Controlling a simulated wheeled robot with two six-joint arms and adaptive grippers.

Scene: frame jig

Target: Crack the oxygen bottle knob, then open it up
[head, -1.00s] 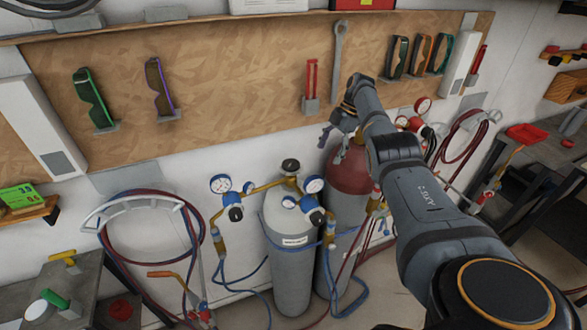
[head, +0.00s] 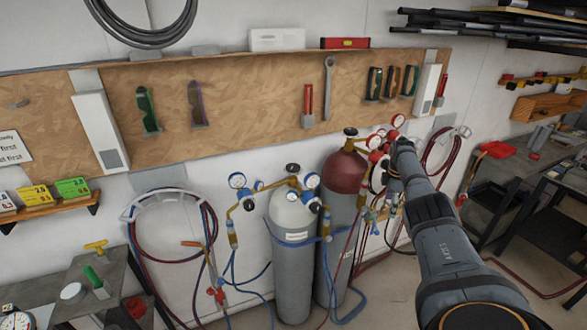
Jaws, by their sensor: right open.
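The pale grey bottle (head: 294,245) with blue-rimmed gauges, which I take for the oxygen bottle, stands upright against the wall. Its dark round knob (head: 292,168) sits on top, above the brass fitting, and is in plain view. A grey bottle with a red top (head: 345,172) stands to its right, with its own dark knob (head: 350,132). My right gripper (head: 378,181) is open, to the right of the red top and by the red gauges, apart from the pale bottle's knob. Its fingers are small and partly lost among the fittings. My left gripper is not in view.
Blue hoses and gauges (head: 238,181) flank the pale bottle. A hose coil hangs on a wall holder (head: 160,200) at left. A bench (head: 75,275) stands lower left and a dark table (head: 550,205) at right. The space above the pale bottle's knob is clear.

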